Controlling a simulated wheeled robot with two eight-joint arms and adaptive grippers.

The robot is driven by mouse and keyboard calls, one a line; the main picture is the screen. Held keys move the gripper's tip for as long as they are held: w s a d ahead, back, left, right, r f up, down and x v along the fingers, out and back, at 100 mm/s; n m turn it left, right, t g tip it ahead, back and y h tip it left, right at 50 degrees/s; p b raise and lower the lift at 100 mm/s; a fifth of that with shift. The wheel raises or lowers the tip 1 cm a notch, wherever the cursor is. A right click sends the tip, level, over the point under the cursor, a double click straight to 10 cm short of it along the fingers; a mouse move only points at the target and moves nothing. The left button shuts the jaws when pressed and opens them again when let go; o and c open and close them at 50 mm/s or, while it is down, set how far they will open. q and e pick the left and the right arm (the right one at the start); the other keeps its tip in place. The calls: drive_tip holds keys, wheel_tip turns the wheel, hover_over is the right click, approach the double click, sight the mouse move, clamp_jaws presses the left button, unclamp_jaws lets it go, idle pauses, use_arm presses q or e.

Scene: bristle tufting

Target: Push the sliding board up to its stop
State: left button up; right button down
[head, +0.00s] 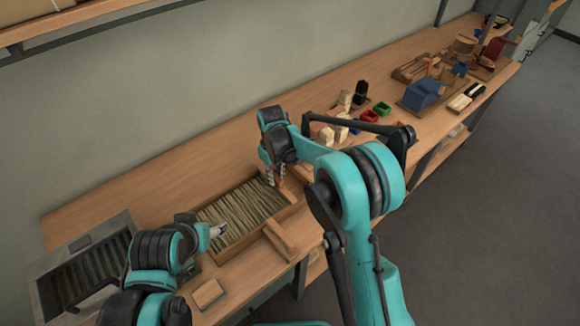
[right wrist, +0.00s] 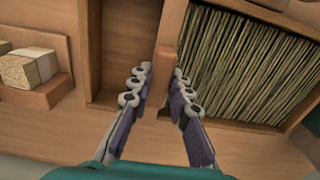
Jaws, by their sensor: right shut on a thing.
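The sliding board (right wrist: 172,28) is a narrow wooden divider in the right wrist view. It stands between the packed bristle strands (right wrist: 245,65) on the right and an empty bay (right wrist: 122,45) on the left. My right gripper (right wrist: 160,80) is shut on the board's near end. In the head view my right gripper (head: 273,178) reaches down at the right end of the bristle box and hides most of the board. The strands (head: 240,212) fill the box left of it. My left gripper (head: 217,230) is beside the box's left end; its jaw opening is unclear.
A wooden block (head: 281,240) is at the box's front edge, and a small flat block (head: 208,293) lies nearer. A grey slatted tray (head: 95,265) stands at far left. Pale blocks (right wrist: 30,68), coloured bins (head: 370,116) and a blue device (head: 422,92) are farther right along the bench.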

drive_tip(key=s+a, duration=0.2)
drive_tip(key=a, duration=0.1)
drive_tip(key=s+a, duration=0.1)
drive_tip(key=a, duration=0.1)
drive_tip(key=shift+s+a, duration=0.15)
drive_tip(key=shift+s, duration=0.25)
drive_tip(key=c, duration=1.4)
unclamp_jaws()
drive_tip(key=shift+a, duration=0.1)
drive_tip(key=shift+r, duration=0.1)
wheel_tip(320, 180, up, 12)
